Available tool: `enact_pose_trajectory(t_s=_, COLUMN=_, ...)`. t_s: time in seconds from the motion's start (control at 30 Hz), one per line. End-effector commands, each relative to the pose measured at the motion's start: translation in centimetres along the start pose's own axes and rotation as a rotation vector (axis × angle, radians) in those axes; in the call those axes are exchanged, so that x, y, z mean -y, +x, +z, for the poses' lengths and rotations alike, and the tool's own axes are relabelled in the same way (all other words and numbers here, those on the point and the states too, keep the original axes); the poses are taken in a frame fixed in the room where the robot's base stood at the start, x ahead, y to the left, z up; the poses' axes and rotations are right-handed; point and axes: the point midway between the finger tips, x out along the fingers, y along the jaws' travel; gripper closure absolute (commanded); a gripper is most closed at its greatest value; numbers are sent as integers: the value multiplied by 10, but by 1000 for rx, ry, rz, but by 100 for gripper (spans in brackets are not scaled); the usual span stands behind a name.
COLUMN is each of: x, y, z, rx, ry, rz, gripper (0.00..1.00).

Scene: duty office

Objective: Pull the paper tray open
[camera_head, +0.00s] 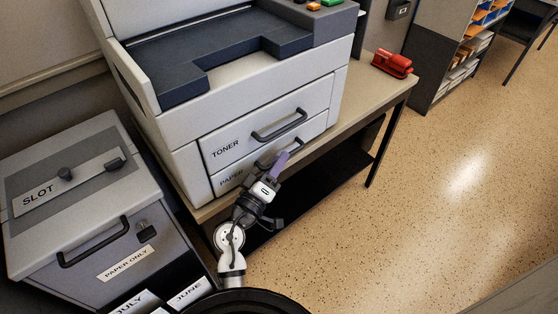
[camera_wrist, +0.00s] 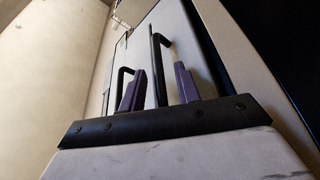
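The paper tray (camera_head: 229,182) is the lower drawer of the white printer, marked PAPER, and its front looks flush and shut. Its dark bar handle (camera_head: 262,164) is partly hidden by my gripper (camera_head: 283,162) in the head view. In the wrist view, the two purple fingers of my gripper (camera_wrist: 161,70) are apart, with the paper tray's black handle (camera_wrist: 157,75) showing in the gap between them. I see clear space beside the bar, and I cannot tell whether a finger touches it.
The toner drawer (camera_head: 235,140) with its own handle (camera_head: 279,125) is just above; that handle shows left of my fingers in the wrist view. A red stapler (camera_head: 392,64) lies on the desk (camera_head: 362,98). A grey slot box (camera_head: 85,215) stands left. Floor at right is clear.

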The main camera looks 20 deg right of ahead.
Motion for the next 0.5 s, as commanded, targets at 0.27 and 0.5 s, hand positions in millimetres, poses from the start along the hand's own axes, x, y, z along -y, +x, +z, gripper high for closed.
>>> enact_pose_trajectory(t_s=0.27, x=0, y=0, z=0, rx=0, ry=0, rz=0, gripper=82)
enact_pose_trajectory(t_s=0.5, x=0, y=0, z=0, rx=0, ry=0, rz=0, gripper=100)
